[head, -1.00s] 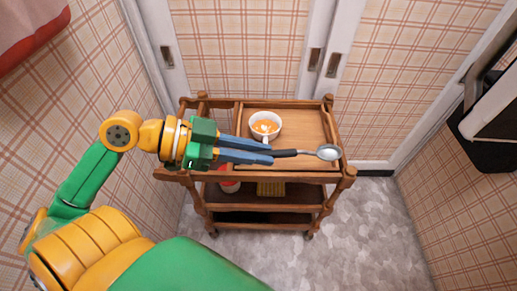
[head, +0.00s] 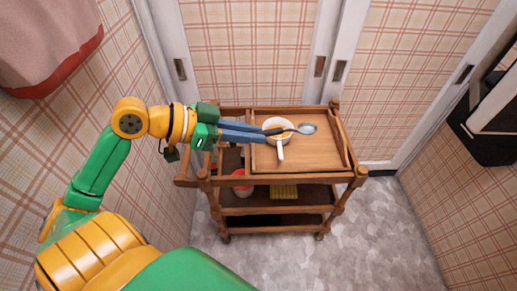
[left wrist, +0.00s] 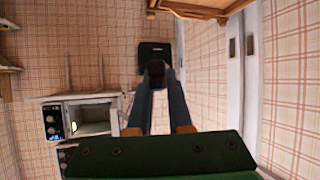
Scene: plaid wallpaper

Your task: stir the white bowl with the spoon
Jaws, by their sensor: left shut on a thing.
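The white bowl (head: 280,153) stands on the top of the wooden cart in the head view, with its handle pointing toward me. Orange content shows inside it. My left gripper (head: 266,136) is shut on the black handle of the spoon (head: 307,128). The spoon lies roughly level across the bowl in the picture, its metal head past the bowl's right side; I cannot tell its height above the rim. In the left wrist view the gripper (left wrist: 157,75) shows the dark handle end between its fingers. My right gripper is not in view.
The wooden cart (head: 325,150) has raised rails around its top and lower shelves. A red item (head: 242,188) and a yellow item (head: 284,191) sit on a lower shelf. Plaid walls and white-framed doors stand close behind. Grey floor (head: 390,240) is free at the right.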

